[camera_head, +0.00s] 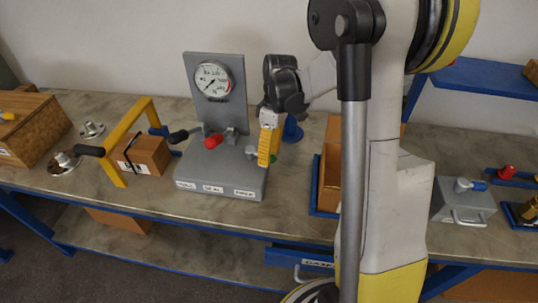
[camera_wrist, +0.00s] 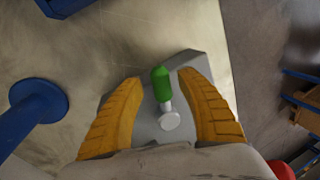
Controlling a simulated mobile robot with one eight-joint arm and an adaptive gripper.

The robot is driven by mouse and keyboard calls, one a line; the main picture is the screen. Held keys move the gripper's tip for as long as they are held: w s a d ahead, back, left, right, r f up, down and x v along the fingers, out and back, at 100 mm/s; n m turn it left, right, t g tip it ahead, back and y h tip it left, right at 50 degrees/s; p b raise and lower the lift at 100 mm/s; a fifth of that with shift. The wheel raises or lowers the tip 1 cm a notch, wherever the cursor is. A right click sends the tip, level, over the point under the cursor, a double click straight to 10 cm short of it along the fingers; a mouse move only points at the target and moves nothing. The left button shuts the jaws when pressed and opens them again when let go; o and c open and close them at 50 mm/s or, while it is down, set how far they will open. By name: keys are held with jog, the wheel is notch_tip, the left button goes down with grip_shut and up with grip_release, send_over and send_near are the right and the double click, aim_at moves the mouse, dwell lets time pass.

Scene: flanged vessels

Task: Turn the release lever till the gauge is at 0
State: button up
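A grey stand (camera_head: 220,172) on the bench carries a round white gauge (camera_head: 214,79) on its back plate. The gauge's needle seems to point to the lower left, but its figures are too small to read surely. The stand has a black-handled lever (camera_head: 181,135), a red-handled lever (camera_head: 213,141) and a green-handled lever (camera_wrist: 160,84). Three white labels (camera_head: 213,188) are on the front, too small to read surely. My gripper (camera_head: 267,147) is over the stand's right side. In the wrist view my gripper (camera_wrist: 160,80) is open, its yellow fingers either side of the green-handled lever, with gaps showing.
A yellow frame (camera_head: 122,135) and a brown box (camera_head: 146,156) stand left of the stand. A blue post (camera_head: 292,128) stands close behind my gripper and shows in the wrist view (camera_wrist: 38,102). An open brown bin (camera_head: 329,175) is to the right. Bare bench lies before the stand.

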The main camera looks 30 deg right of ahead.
jog(key=v, duration=1.2)
jog(key=shift+s+a+r, duration=0.1)
jog(key=s+a+r+m+t+h, duration=0.1)
jog(key=s+a+m+t+h, duration=0.1)
jog(key=s+a+m+t, duration=0.5)
jog(key=s+a+t, duration=0.2)
jog(key=s+a, duration=0.3)
jog(key=s, duration=0.2)
jog(key=shift+s+r, duration=0.15)
jog(key=shift+s, duration=0.1)
